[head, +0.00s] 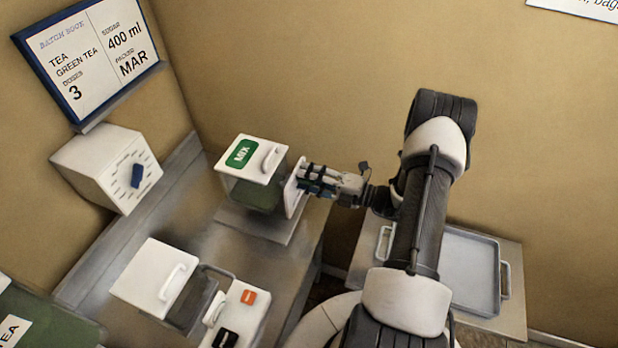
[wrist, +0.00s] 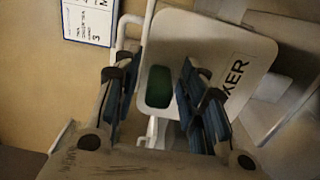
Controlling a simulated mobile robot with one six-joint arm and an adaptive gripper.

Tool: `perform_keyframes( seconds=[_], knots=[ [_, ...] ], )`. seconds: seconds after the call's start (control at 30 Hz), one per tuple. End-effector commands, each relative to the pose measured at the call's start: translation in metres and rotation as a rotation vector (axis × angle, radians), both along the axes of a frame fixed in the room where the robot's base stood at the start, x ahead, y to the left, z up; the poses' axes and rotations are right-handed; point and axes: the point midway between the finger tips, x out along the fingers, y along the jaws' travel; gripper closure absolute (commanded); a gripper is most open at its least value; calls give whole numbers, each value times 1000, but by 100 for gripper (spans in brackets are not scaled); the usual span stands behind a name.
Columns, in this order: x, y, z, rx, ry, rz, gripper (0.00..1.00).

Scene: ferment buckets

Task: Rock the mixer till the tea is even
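The mixer (head: 246,190) is a clear-sided box on the counter with a white lid, a green MIX label and dark green liquid low inside. Its white side panel (head: 293,190) faces my gripper. A white bar (wrist: 149,35) runs behind and beside the left finger. I cannot tell whether the fingers touch anything.
A white box with a blue dial (head: 137,176) stands behind the counter's left side. A white-lidded bin (head: 153,278) and a white button box (head: 238,312) sit nearer. A batch board (head: 92,55) hangs on the wall. A grey tray (head: 457,270) lies at right. Bare counter surrounds the mixer's left.

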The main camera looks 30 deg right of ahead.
Motion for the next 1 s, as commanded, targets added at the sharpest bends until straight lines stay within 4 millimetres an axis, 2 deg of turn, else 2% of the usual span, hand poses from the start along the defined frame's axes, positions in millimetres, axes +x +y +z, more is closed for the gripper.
perform_keyframes(
  seconds=[0.37,0.47,0.8,1.0],
  knots=[
    [-5,-5,0,0,0,-2,60],
    [-17,-15,0,0,0,-4,60],
    [-73,-58,0,-1,-1,-5,60],
    [-91,-72,0,0,0,-2,60]
  ],
)
